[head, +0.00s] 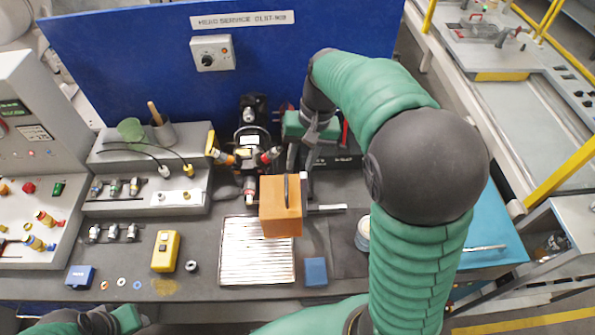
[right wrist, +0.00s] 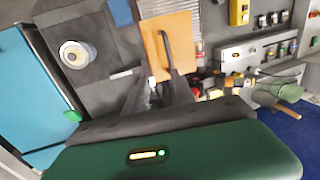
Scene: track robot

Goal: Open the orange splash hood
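The orange splash hood (head: 280,208) is a box-like cover in the middle of the bench, with a dark bar handle (head: 286,190) on it. In the right wrist view the hood (right wrist: 160,58) and its dark handle (right wrist: 167,43) lie just beyond the fingertips. My right gripper (head: 299,168) reaches down from behind the hood, its fingers apart and empty, close to the handle. Both fingers also show in the right wrist view (right wrist: 160,82). I cannot tell whether they touch the hood.
A ribbed white mat (head: 257,270) lies in front of the hood. A black device with a small screen (head: 250,140) stands behind it. A yellow box (head: 165,251) and a blue block (head: 316,271) are on the bench. A blue panel (head: 130,60) closes the back.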

